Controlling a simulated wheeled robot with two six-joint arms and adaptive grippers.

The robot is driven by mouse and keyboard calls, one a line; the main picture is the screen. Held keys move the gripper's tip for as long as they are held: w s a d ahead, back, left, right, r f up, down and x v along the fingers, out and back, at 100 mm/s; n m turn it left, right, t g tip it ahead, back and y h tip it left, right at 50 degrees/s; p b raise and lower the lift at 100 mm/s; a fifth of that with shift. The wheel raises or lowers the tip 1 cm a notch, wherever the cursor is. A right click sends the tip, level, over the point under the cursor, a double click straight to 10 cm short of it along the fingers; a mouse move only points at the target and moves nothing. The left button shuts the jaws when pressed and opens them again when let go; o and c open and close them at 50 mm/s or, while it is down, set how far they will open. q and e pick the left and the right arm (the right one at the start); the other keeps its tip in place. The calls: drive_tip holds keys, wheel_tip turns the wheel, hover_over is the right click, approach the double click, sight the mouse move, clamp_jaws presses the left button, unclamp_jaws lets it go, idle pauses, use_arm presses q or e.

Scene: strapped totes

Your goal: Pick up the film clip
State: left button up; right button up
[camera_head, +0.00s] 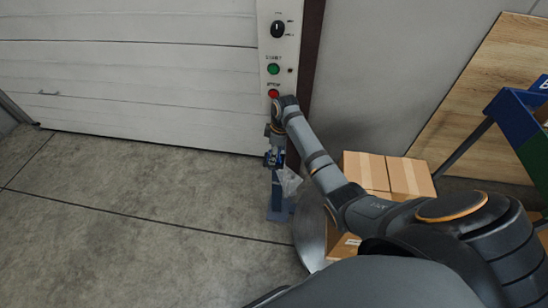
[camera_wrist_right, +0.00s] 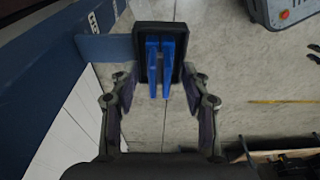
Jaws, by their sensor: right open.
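The film clip (camera_wrist_right: 166,62), as I take it, is a pair of long bright-blue prongs on a black rectangular backing in the right wrist view. My right gripper (camera_wrist_right: 160,80) is open, with one finger on each side of the blue prongs and gaps between. In the head view my right gripper (camera_head: 274,156) points down beside a blue-grey post (camera_head: 278,200), below the control panel. A crumpled piece of clear film (camera_head: 289,182) hangs next to it there. The clip is too small to make out clearly in the head view. My left gripper is not in view.
A control panel (camera_head: 278,50) with a knob and green and red buttons stands beside a white shutter door (camera_head: 130,80). A wooden board (camera_head: 490,95) leans behind a blue-and-green frame (camera_head: 520,125). The floor at left is clear.

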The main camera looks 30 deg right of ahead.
drive_tip(key=shift+c, duration=0.4)
clamp_jaws()
drive_tip(key=shift+r, duration=0.1)
